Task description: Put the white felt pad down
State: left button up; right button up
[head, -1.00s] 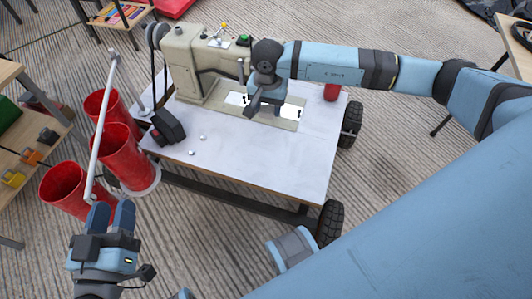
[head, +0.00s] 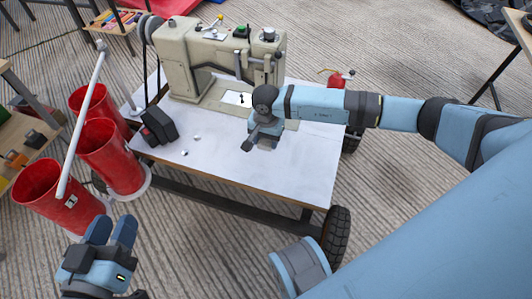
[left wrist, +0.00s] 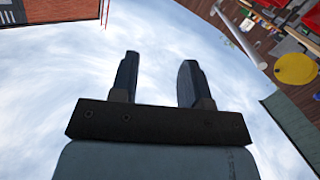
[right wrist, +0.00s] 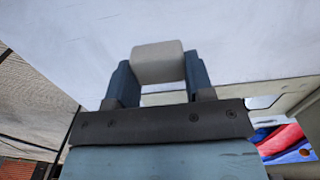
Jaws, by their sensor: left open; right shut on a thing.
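My right gripper (right wrist: 158,82) is shut on the white felt pad (right wrist: 158,62), a small off-white block that shows between the fingertips in the right wrist view. In the head view this gripper (head: 262,143) is over the white tabletop (head: 235,160), in front of the sewing machine. The pad is hidden there by the gripper and wrist. I cannot tell whether the pad touches the tabletop. My left gripper (head: 110,230) is open and empty at the lower left, off the table; its parted fingers also show in the left wrist view (left wrist: 157,80).
The beige sewing machine (head: 195,55) stands at the back of the table. A black box (head: 160,125) and two small white bits (head: 184,153) lie at the left. Red buckets (head: 110,155) stand left of the table. A red can (head: 335,80) is at the back right. The front tabletop is clear.

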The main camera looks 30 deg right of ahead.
aim_at(266, 155)
notch_tip(266, 155, down, 5)
jog(key=shift+r+b, duration=0.1)
jog(key=shift+b, duration=0.8)
jog(key=shift+f, duration=0.2)
pick_arm(q)
jog(key=shift+w+a+r+m+t, duration=0.2)
jog(key=shift+w+a+m+t, duration=0.2)
jog(key=shift+w+m, duration=0.2)
pick_arm(e)
jog(key=shift+r, duration=0.1)
pick_arm(q)
jog(key=shift+s+d+f, duration=0.1)
pick_arm(e)
jog(key=shift+f, duration=0.25)
jog(key=o, duration=0.9)
